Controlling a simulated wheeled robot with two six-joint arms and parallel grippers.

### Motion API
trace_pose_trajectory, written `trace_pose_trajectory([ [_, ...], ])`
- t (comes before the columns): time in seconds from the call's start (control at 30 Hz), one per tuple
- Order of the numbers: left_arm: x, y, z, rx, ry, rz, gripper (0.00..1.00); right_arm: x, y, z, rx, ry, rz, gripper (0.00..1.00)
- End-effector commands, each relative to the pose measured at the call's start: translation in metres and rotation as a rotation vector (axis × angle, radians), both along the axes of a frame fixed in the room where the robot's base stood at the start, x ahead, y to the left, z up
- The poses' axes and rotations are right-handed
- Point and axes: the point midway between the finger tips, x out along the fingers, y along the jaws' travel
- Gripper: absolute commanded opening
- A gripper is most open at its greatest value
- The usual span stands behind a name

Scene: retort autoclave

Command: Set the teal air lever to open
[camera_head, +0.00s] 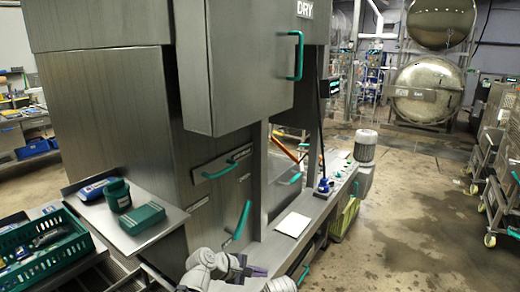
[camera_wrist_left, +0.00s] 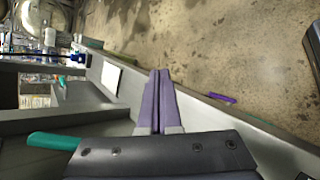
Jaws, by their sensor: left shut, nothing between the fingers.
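Two teal levers show on the steel cabinet's side in the head view. The upper lever (camera_head: 218,171) lies nearly flat across a labelled plate; the lower lever (camera_head: 243,220) stands steeply, leaning a little. The label text is too small to read, so I cannot tell which is the air lever. My left gripper (camera_head: 258,271), with purple fingers, is below and right of the lower lever, apart from it. In the left wrist view its fingers (camera_wrist_left: 159,74) are shut together and empty. A teal bar (camera_wrist_left: 53,141) shows left of them there. My right gripper is not in view.
A steel shelf (camera_head: 165,222) with green containers juts out at left, beside a green crate (camera_head: 88,254). A cabinet door with a teal handle (camera_head: 299,55) hangs above. A white panel (camera_head: 293,224) lies on the ledge right of the levers. Open floor (camera_head: 410,215) is at right.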

Motion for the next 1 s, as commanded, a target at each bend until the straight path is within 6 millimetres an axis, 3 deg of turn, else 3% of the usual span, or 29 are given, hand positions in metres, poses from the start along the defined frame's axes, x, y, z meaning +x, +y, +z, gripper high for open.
trace_pose_trajectory([
  [0.03, -0.032, -0.011, -0.019, 0.156, -0.037, -0.168, 0.0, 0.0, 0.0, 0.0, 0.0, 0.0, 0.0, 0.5],
  [0.2, -0.112, -0.003, -0.068, 0.633, -0.124, -0.758, 0.0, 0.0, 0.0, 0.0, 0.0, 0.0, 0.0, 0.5],
  [0.4, -0.165, 0.031, -0.083, 0.942, -0.121, -1.264, 0.0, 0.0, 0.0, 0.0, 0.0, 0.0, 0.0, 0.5],
  [0.6, -0.181, 0.048, -0.082, 1.04, -0.096, -1.461, 0.0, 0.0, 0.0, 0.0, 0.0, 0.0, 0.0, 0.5],
  [1.0, -0.181, 0.049, -0.082, 1.046, -0.094, -1.472, 0.0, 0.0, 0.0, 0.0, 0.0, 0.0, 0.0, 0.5],
])
